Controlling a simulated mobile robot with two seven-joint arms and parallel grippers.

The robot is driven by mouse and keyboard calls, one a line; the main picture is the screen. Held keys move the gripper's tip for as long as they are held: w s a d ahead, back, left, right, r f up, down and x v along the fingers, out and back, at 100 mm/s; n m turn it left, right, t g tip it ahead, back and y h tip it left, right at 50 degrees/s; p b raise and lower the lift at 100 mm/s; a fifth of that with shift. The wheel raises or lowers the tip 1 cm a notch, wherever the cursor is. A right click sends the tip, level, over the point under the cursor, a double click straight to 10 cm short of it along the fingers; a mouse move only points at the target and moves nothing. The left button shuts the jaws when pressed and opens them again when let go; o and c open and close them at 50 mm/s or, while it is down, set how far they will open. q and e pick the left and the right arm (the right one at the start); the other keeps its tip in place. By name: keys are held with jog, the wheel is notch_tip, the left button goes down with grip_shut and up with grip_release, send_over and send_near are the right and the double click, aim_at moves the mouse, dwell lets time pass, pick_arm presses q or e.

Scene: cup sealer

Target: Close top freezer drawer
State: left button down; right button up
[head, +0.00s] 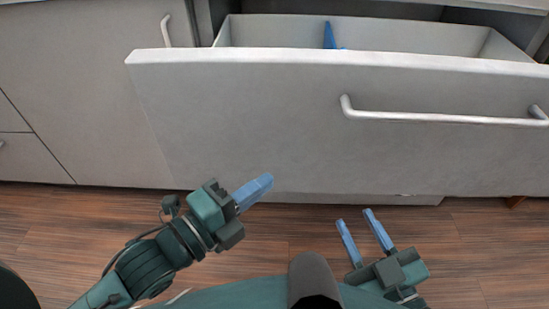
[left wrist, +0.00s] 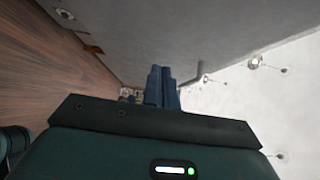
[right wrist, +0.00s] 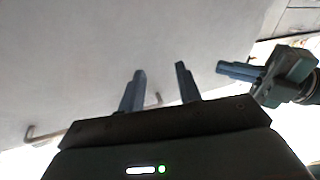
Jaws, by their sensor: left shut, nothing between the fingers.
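The top freezer drawer (head: 240,110) is pulled out, with its grey front facing me and a long white bar handle (head: 440,117) on the right half. Its inside shows behind the front's top edge, with a small blue item (head: 329,37) in it. My left gripper (head: 265,183) is shut and empty, in front of the lower left part of the drawer front. My right gripper (head: 358,216) is open and empty, low in front of the drawer, below the handle. The drawer front also fills much of the right wrist view (right wrist: 90,60), where the left gripper (right wrist: 222,68) shows too.
Grey cabinet fronts (head: 80,90) stand to the left, with a white handle (head: 166,30) near the drawer's left edge. The wooden floor (head: 300,240) is clear around my grippers. A counter edge runs above the drawer at the top right.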

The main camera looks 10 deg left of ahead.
aim_at(291, 147)
pick_arm(q)
jog(key=w, duration=0.2)
jog(key=w+d+b, duration=0.1)
jog(key=w, duration=0.1)
jog(key=w+d, duration=0.1)
jog(key=w, duration=0.1)
jog(key=shift+w, duration=0.35)
pick_arm(e)
jog(key=shift+s+a+f+y, duration=0.15)
jog(key=shift+a+y, duration=0.15)
jog(key=shift+y, duration=0.2)
jog(key=shift+r+n, duration=0.2)
jog(key=shift+n, duration=0.1)
